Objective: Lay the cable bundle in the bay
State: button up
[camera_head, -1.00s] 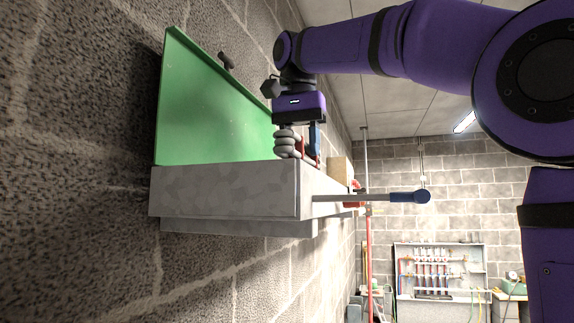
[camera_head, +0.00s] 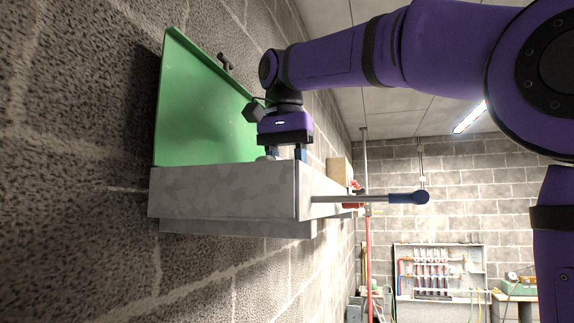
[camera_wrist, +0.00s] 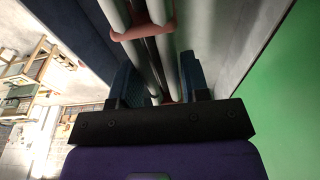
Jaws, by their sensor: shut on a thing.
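The cable bundle (camera_wrist: 152,50) is several grey cables bound with reddish ties. In the wrist view it runs between the two blue fingers of my gripper (camera_wrist: 157,80), which is shut on it. In the head view my gripper (camera_head: 286,154) is low at the right end of a grey metal box (camera_head: 225,190), which appears to be the bay. The box's front wall hides the fingertips and nearly all of the bundle. I cannot tell whether the bundle touches the bay's floor.
A green panel (camera_head: 195,110) rises behind the box, with a dark knob (camera_head: 226,62) by its upper edge. A rod with a blue grip (camera_head: 405,198) sticks out to the right. A wooden block (camera_head: 339,170) stands beyond the box. A pipe rack (camera_head: 438,270) is far off.

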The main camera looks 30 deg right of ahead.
jog(key=shift+f, duration=0.5)
jog(key=o, duration=1.1)
